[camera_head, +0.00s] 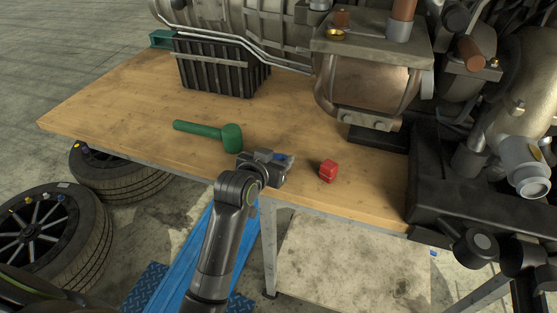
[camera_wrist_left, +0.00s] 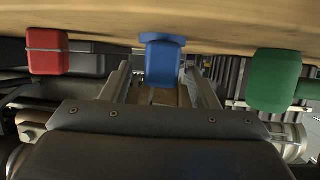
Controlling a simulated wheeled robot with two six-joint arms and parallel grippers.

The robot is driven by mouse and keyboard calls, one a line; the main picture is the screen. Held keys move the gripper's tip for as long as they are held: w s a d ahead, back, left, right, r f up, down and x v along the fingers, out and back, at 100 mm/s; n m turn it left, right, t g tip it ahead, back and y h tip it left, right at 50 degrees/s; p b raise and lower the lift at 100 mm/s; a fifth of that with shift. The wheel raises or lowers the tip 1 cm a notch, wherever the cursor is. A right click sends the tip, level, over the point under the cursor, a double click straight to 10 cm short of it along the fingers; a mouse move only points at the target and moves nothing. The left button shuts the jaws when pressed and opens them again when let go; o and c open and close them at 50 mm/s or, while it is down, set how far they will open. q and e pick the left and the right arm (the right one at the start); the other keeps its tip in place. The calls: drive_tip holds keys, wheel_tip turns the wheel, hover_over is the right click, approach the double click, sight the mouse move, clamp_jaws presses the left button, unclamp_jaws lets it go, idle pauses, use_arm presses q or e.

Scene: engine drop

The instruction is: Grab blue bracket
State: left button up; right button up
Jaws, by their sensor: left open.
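The blue bracket (camera_head: 281,156) is on the wooden table, mostly hidden behind my left gripper (camera_head: 284,166) in the head view. In the left wrist view, which shows the table at the top, the blue bracket (camera_wrist_left: 161,62) appears between the two spread fingers of my left gripper (camera_wrist_left: 160,85). The gripper is open around or just short of the bracket; I cannot tell whether a finger touches it. My right gripper is not in view.
A red block (camera_head: 328,171) lies just right of the gripper. A green mallet-like piece (camera_head: 230,137) lies to its left. A black crate (camera_head: 213,70) and a large engine (camera_head: 365,85) stand behind. The table (camera_head: 110,110) is clear at left.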

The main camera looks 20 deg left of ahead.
use_arm(q)
drive_tip(key=shift+w+f, duration=0.25)
drive_tip(key=shift+w, duration=0.45)
drive_tip(key=c, duration=1.2)
